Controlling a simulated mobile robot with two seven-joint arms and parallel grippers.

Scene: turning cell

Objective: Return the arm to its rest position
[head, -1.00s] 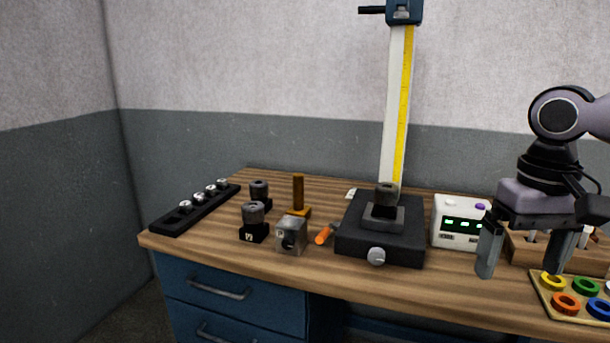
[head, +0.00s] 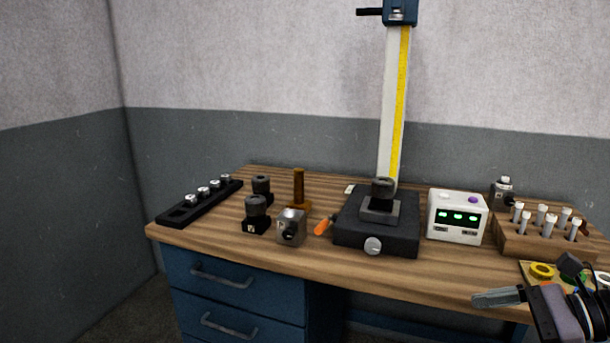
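My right gripper (head: 499,297) is at the lower right of the head view, in front of the workbench (head: 400,277). It is turned sideways, with its fingers pointing left. The fingers overlap in this view, so I cannot see whether there is a gap between them. Nothing shows in its grip. The rest of the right arm is mostly cut off by the picture's edge. My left gripper is not in view.
A colored ring board (head: 530,278) lies close behind the gripper, partly covered. Beyond it are a wooden rack (head: 540,246) with pale pegs and a white display box (head: 457,232). A black stand (head: 376,236) with a tall column (head: 392,110) stands mid-bench.

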